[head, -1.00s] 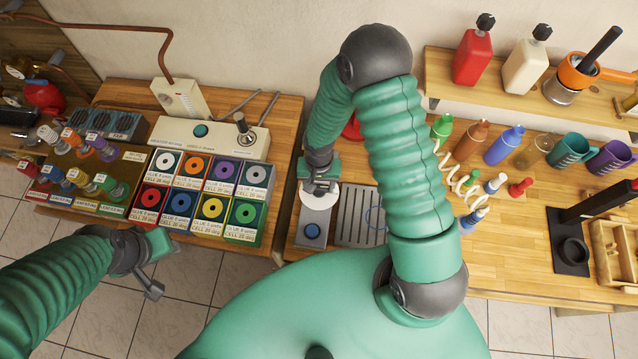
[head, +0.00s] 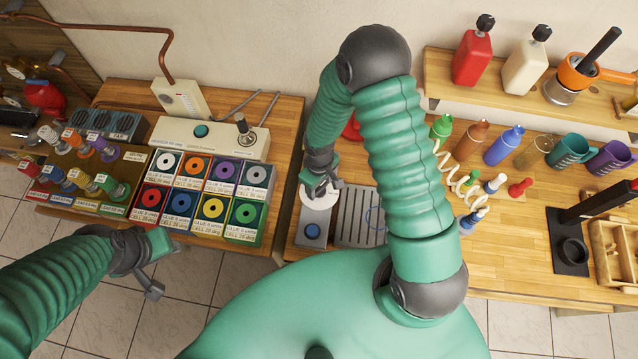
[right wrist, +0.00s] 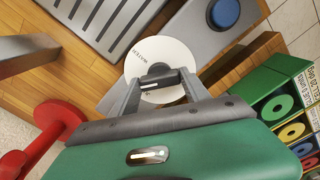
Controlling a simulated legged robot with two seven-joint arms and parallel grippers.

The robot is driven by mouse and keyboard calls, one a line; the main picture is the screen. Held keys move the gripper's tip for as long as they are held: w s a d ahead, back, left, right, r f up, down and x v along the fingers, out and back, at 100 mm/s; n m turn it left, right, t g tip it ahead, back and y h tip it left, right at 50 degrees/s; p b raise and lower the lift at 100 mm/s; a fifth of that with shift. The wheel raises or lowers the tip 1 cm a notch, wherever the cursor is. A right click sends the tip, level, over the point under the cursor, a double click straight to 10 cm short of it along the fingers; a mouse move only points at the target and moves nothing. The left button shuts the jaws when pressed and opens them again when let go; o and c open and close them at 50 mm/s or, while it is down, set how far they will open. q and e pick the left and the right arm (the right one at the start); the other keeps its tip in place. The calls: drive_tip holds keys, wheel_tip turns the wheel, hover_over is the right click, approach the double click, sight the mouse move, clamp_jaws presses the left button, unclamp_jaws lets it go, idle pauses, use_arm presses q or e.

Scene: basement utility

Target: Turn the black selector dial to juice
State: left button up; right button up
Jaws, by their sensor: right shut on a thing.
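My right gripper (head: 322,188) reaches down over a round white dial plate (head: 305,199) on a grey box (head: 310,215). In the right wrist view the plate (right wrist: 137,58) has small lettering that I cannot read with certainty. The black selector dial (right wrist: 157,82) shows between the fingertips of my right gripper (right wrist: 160,88), which is shut on it. The fingers hide much of the dial, so I cannot tell its setting. My left gripper (head: 150,280) hangs over the tiled floor at the left, apart from everything; I cannot tell its opening.
A blue button (head: 312,231) sits on the same box, near the dial, with a slotted drip tray (head: 360,222) beside it. A red object (right wrist: 50,130) is close to the gripper in the wrist view. Coloured glue cells (head: 205,195) stand left; bottles (head: 505,145) and mugs (head: 572,152) stand right.

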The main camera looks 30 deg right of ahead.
drive_tip(key=n+p, duration=0.1)
drive_tip(key=n, duration=0.5)
drive_tip(key=shift+w, duration=0.1)
drive_tip(key=shift+n, duration=0.4)
drive_tip(key=o, duration=1.4)
wheel_tip(320, 180, up, 17)
drive_tip(key=shift+f, duration=0.15)
